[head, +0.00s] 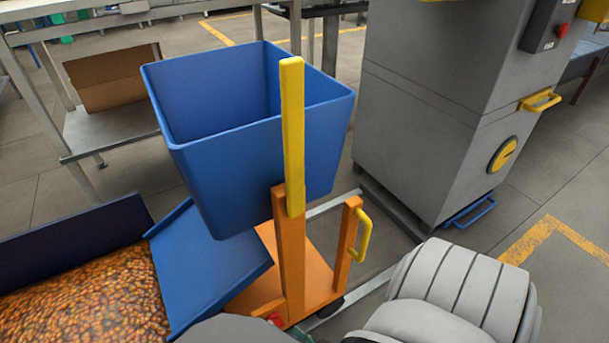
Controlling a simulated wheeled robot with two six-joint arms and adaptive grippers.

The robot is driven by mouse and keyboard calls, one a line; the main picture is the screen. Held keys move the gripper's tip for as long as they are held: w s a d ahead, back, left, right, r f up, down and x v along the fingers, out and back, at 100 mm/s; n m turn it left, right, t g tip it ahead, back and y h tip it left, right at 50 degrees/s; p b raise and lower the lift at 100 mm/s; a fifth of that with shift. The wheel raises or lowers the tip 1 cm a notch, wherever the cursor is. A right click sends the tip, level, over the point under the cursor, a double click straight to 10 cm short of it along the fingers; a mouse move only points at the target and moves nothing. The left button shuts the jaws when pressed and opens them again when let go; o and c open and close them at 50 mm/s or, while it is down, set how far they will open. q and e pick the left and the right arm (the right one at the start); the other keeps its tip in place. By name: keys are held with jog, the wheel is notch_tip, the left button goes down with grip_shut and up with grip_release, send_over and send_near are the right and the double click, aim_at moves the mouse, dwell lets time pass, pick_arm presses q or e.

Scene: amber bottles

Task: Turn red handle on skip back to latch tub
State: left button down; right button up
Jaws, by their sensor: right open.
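The skip is a blue tub (200,165), empty as far as I see into it, on an orange frame (292,265) with a tall yellow bar (292,130) in front. A small red part (276,319), likely the red handle, shows low at the frame's foot, mostly hidden by a grey rounded shape below it. My right arm comes in from the lower right. Only a little of my right gripper (304,336) shows at the bottom edge, close to the right of the red part; I see no contact. My left gripper is not in view.
A blue bin (205,260) full of amber bottles (85,295) stands at the lower left. A yellow grab handle (362,235) sticks out from the frame's right post. A grey machine (430,120) stands behind right, a metal table (110,140) behind left. Open floor lies at far right.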

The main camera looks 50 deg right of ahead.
jog(key=v, duration=0.9)
jog(key=shift+s, duration=0.2)
jog(key=shift+r, duration=0.15)
